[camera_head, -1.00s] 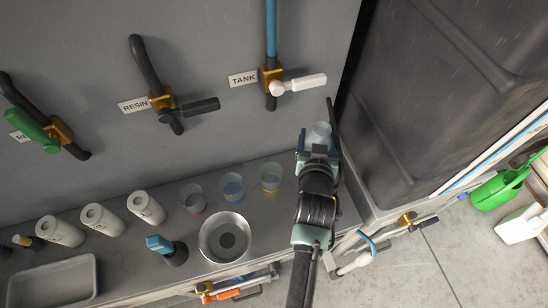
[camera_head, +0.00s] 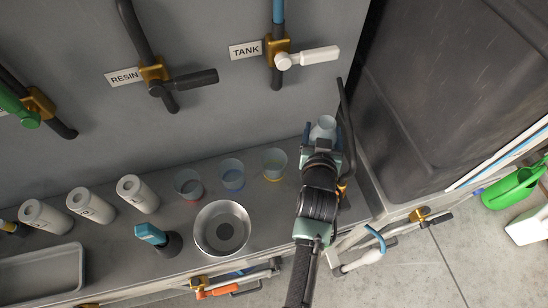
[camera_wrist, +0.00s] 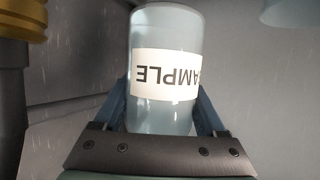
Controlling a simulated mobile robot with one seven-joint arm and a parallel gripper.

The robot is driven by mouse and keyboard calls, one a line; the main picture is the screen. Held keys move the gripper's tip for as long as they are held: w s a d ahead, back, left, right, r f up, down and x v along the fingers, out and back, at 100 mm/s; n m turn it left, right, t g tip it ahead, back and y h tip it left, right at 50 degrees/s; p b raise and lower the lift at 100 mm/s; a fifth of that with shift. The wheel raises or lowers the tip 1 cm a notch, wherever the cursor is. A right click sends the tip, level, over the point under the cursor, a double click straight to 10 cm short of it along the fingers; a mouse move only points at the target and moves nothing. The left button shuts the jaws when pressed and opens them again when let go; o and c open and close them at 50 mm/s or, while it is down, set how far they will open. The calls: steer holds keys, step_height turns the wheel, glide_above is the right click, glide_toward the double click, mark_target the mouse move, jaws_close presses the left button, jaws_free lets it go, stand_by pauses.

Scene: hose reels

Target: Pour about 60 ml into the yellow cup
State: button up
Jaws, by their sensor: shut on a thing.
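My gripper (camera_head: 322,138) is shut on a clear sample container (camera_head: 324,127), held beside the wall's right corner. In the wrist view the sample container (camera_wrist: 166,115) sits between both fingers, its white label reading "SAMPLE" upside down. I cannot tell how much liquid it holds. The yellow cup (camera_head: 274,165), clear with a yellow base, stands upright on the bench to the left of my gripper and apart from it. The cup's inside is too small to judge.
A blue-based cup (camera_head: 232,175) and a red-based cup (camera_head: 189,184) stand left of the yellow cup. A round metal bowl (camera_head: 222,229) is in front of them. The TANK valve (camera_head: 280,58) with a white handle is on the wall above. A dark panel (camera_head: 440,90) rises on the right.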

mark_target(314, 139)
steer(key=shift+a+f+n+h+b, duration=0.15)
steer(key=shift+f+n+h+b, duration=0.1)
steer(key=shift+f+b, duration=0.65)
steer(key=shift+a+f+n+h+b, duration=0.1)
steer(key=shift+f+n+h+b, duration=0.15)
steer(key=shift+f+b, duration=0.65)
steer(key=b, duration=0.2)
steer(key=n+b, duration=0.1)
steer(key=b, duration=0.1)
steer(key=shift+a+f+t+h+b, duration=0.25)
steer(key=shift+t+h+b, duration=0.05)
steer(key=shift+h+b, duration=0.1)
steer(key=n+b, duration=0.2)
steer(key=r+n+t+h+b, duration=0.1)
steer(key=b, duration=0.2)
steer(key=n+t+h+b, duration=0.1)
steer(key=n+b, duration=0.1)
steer(key=shift+a+r+n, duration=0.25)
steer(key=shift+a+n, duration=0.05)
steer(key=shift+a, duration=0.05)
steer(key=n+b, duration=0.1)
steer(key=b, duration=0.1)
steer(key=n+t+h+b, duration=0.1)
steer(key=n, duration=0.1)
steer(key=shift+d+b, duration=0.25)
steer(key=shift+b, duration=0.1)
steer(key=shift+a+r+n+t, duration=0.25)
steer(key=shift+n+t, duration=0.05)
steer(key=shift+n, duration=0.2)
